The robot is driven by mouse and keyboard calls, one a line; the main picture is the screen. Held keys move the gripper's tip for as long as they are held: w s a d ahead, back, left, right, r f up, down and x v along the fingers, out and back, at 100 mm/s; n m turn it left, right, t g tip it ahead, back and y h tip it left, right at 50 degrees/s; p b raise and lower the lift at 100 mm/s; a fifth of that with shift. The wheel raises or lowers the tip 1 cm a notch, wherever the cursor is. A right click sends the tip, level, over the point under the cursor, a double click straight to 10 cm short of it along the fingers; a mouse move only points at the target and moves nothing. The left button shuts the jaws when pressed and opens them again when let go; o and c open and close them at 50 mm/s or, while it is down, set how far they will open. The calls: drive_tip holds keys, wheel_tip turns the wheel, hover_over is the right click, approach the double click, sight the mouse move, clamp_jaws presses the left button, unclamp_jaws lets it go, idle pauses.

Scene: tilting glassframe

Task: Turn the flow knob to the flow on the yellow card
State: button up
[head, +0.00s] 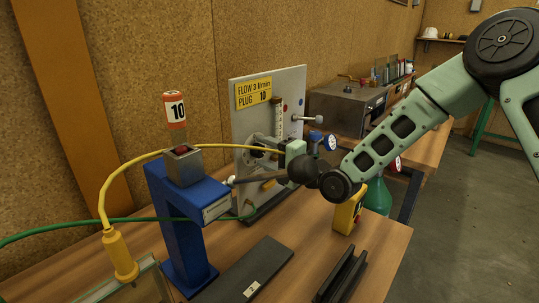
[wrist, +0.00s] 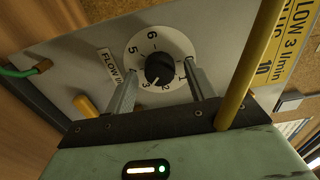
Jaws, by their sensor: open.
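The yellow card (head: 253,93) on the upright grey panel reads "FLOW 3 l/min, PLUG 10"; part of it shows in the wrist view (wrist: 289,38). The black flow knob (wrist: 159,69) sits in a white round dial with numbers, beside a "FLOW l/min" label. The 3 is at the knob's lower left; I cannot clearly tell where its pointer stands. My gripper (wrist: 160,72) is open in front of the panel, one finger on either side of the knob. I cannot tell if they touch it. In the head view my gripper (head: 275,149) largely hides the dial.
A blue stand (head: 182,235) holds an orange-and-white plug marked 10 (head: 175,110). A yellow cable (head: 103,195) arches past it, and a green hose (head: 70,228) runs left. A dark plate (head: 255,265) and black rail (head: 343,275) lie on the wooden table.

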drive_tip(key=b+v, duration=0.2)
drive_tip(key=v, duration=1.5)
drive_tip(key=shift+s+d+r, duration=0.1)
drive_tip(key=shift+s+d, duration=0.05)
drive_tip(key=s+a+f+n+g+h, duration=0.5)
drive_tip(key=s+f+n+g+h, duration=0.2)
drive_tip(key=s+f+n, duration=0.15)
drive_tip(key=s+d+r+n+g+h, duration=0.1)
drive_tip(key=s+r+n+g+h, duration=0.1)
drive_tip(key=s, duration=0.7)
drive_tip(key=s+d+r+n+g+h, duration=0.1)
drive_tip(key=s+r+n+g+h, duration=0.1)
drive_tip(key=s+n, duration=0.4)
drive_tip(key=s+g+h, duration=0.1)
drive_tip(key=s, duration=0.3)
drive_tip(key=shift+r+g, duration=0.25)
drive_tip(key=shift+g, duration=0.15)
drive_tip(key=c, duration=0.4)
drive_tip(key=shift+w+d, duration=0.1)
drive_tip(key=shift+d, duration=0.1)
